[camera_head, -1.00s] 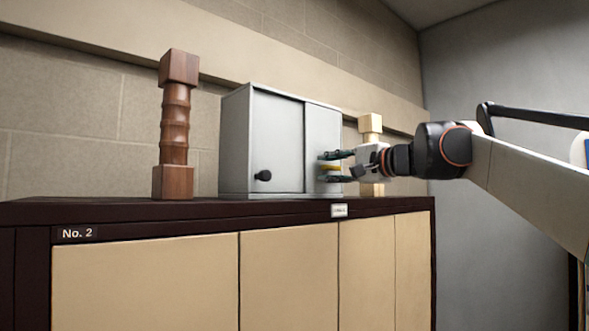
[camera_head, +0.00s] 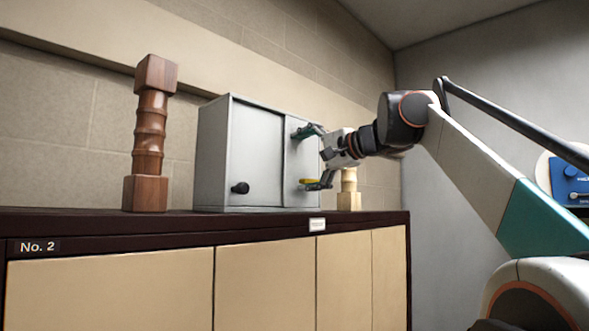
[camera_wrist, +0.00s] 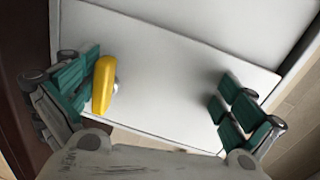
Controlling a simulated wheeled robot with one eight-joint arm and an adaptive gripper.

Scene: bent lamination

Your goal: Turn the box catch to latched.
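The grey box (camera_head: 258,160) stands on the dark cabinet top. Its yellow catch (camera_head: 308,181) is on the narrow right front panel and looks roughly horizontal from the head. My gripper (camera_head: 309,158) is open in front of that panel, one finger above and one beside the catch. In the wrist view the catch (camera_wrist: 103,85) lies between the fingers of my gripper (camera_wrist: 158,96), close to the left finger and far from the right one. I cannot tell whether the left finger touches it. A small pale mount shows beside the catch.
A black knob (camera_head: 240,188) is on the box's wider front panel. A dark turned wooden post (camera_head: 149,135) stands left of the box, and a pale post (camera_head: 348,190) stands behind my gripper at right. The cabinet top (camera_head: 80,217) is clear in front.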

